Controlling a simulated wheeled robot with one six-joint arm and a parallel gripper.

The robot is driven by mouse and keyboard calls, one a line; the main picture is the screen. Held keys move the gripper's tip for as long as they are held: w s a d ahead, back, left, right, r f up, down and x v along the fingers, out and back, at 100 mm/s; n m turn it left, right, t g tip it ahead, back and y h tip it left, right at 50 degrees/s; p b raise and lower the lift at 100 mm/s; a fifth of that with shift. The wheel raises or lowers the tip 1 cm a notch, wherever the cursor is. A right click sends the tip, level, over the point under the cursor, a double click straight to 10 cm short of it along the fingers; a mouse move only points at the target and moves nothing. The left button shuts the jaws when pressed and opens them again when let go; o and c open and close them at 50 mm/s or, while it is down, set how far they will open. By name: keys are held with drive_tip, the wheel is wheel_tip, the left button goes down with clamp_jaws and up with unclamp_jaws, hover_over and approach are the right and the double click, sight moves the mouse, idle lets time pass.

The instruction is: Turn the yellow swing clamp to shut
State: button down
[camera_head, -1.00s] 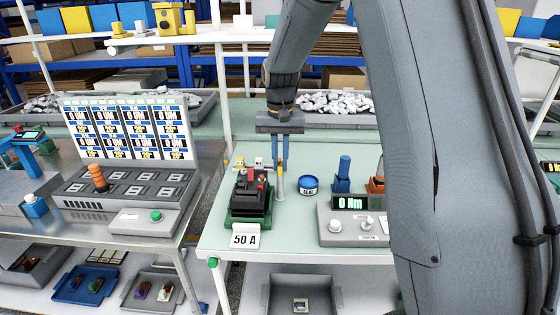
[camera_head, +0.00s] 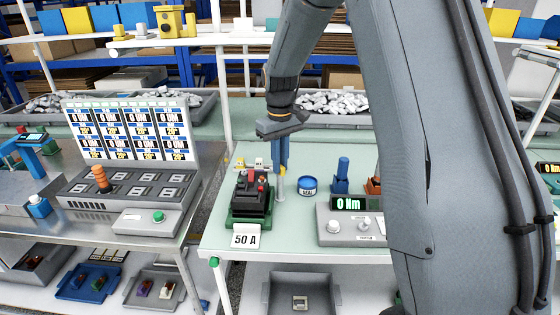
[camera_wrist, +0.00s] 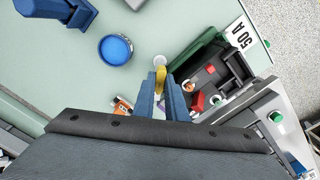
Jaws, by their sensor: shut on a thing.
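The yellow swing clamp (camera_wrist: 160,76) shows as a small yellow piece between my fingertips in the wrist view, on top of a pale round post. In the head view the post (camera_head: 280,187) stands upright just right of the black breaker (camera_head: 252,196) in its green fixture. My gripper (camera_head: 281,165) points down over the post and is shut on the clamp; its blue fingers also show in the wrist view (camera_wrist: 164,96). The fingers hide most of the clamp. In the wrist view the breaker (camera_wrist: 212,82) lies right of the fingers, and I cannot tell whether the clamp touches it.
A blue round tin (camera_head: 308,185) and a blue upright tool (camera_head: 342,175) stand right of the post. A grey torque display box (camera_head: 350,222) is in front of them. A 50 A card (camera_head: 245,236) is at the table's front edge.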

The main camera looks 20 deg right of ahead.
drive_tip(key=n+p, duration=0.1)
drive_tip(key=n, duration=0.4)
drive_tip(key=shift+w+r, duration=0.1)
drive_tip(key=n, duration=0.5)
drive_tip(key=shift+n, duration=0.3)
idle(0.3)
drive_tip(key=c, duration=1.8)
unclamp_jaws()
drive_tip(key=shift+r+b, duration=0.85)
drive_tip(key=shift+r, duration=3)
drive_tip(key=s+f+m, duration=0.3)
drive_tip(key=s+m, duration=0.2)
drive_tip(key=s, duration=0.3)
drive_tip(key=s+f+m+t, duration=0.1)
drive_tip(key=s+f+m, duration=0.2)
drive_tip(key=s, duration=0.5)
drive_tip(key=s+f+m, duration=0.3)
drive_tip(key=s+m, duration=0.3)
drive_tip(key=s, duration=0.3)
drive_tip(key=shift+f+m, duration=0.15)
drive_tip(key=shift+m, duration=0.15)
